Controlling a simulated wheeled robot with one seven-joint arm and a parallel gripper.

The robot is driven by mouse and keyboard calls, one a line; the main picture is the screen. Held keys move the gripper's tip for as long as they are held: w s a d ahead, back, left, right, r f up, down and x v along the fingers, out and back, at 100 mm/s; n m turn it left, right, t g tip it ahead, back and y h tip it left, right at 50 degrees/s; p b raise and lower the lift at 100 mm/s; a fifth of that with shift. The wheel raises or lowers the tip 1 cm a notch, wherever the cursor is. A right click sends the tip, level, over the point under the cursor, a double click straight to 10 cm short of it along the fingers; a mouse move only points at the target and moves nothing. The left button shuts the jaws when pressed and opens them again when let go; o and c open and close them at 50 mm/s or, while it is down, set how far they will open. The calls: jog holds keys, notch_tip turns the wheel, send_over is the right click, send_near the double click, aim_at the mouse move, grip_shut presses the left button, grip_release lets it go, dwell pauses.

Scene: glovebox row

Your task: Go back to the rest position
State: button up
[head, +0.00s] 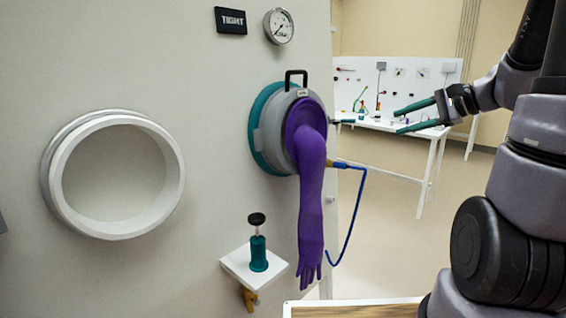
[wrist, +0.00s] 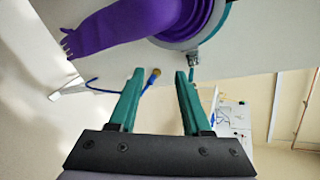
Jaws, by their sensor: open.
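My gripper (head: 418,116) is open and empty, with its two teal fingers apart, in free air to the right of the glove port. Its fingers (wrist: 158,84) also show in the wrist view with nothing between them but the background. A purple glove (head: 312,190) hangs down from the port ring (head: 272,130) on the panel, fingers pointing to the floor. In the wrist view the glove (wrist: 125,28) lies across the top, apart from the fingers. The grey and teal port ring has a black handle on top.
An empty white ring port (head: 65,190) is on the panel (head: 200,90) at left. A small shelf (head: 236,272) carries a teal plunger (head: 259,252). A blue hose (head: 358,205) hangs beside the glove. A white workbench (head: 430,140) stands behind; the floor between is clear.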

jog(key=s+a+r+n+h, duration=0.3)
jog(key=s+n, duration=0.1)
jog(key=s, duration=0.3)
jog(key=s+a+r+n+g+h, duration=0.1)
jog(key=s+a+r+n+h, duration=0.2)
jog(key=s, duration=0.5)
jog(key=shift+n+h, duration=0.8)
jog(key=shift+n, duration=0.4)
